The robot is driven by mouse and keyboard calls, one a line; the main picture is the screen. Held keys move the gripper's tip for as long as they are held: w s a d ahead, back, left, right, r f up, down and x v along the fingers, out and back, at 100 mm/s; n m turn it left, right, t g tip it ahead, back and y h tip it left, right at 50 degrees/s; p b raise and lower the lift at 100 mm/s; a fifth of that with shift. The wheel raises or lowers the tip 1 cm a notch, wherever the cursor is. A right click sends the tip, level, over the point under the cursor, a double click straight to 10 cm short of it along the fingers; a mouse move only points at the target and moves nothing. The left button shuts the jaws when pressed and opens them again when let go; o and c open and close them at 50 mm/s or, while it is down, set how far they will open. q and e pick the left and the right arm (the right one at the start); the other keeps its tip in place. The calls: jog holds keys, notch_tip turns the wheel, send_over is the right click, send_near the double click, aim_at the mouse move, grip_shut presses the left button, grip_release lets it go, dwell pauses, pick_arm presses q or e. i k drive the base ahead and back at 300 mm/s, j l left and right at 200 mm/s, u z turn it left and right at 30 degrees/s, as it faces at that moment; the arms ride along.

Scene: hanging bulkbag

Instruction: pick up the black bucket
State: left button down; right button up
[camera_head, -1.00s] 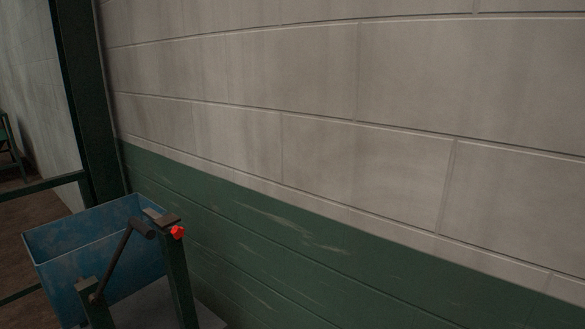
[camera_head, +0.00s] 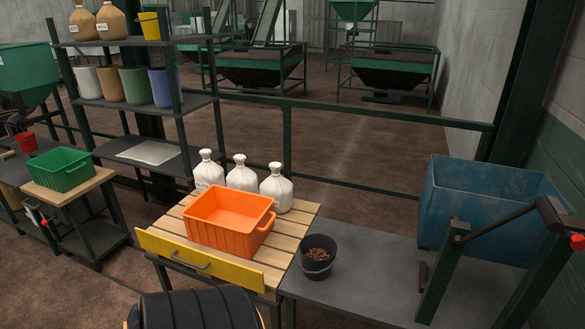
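The black bucket (camera_head: 319,268) stands upright on a grey tabletop (camera_head: 372,270), just right of the slatted wooden top. It is small, with dark sides and a thin handle lying against its front. Brown, lumpy contents show inside it. Neither of my grippers is in view, so their state and distance from the bucket do not show.
An orange crate (camera_head: 230,217) and several white bags (camera_head: 240,175) stand on the slatted top (camera_head: 300,222), left of the bucket. A blue bin (camera_head: 470,205) and dark posts with a crank (camera_head: 495,225) stand right. A black ribbed object (camera_head: 200,310) is at the bottom edge.

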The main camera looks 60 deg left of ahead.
aim_at(317, 251)
jog(key=u, duration=1.8)
jog(key=l+z, duration=0.1)
jog(key=z, duration=0.35)
jog(key=l+z, duration=0.15)
jog(key=z, duration=0.3)
jog(key=i+l+u, duration=0.75)
jog(key=i+l, duration=0.15)
jog(key=i, duration=0.05)
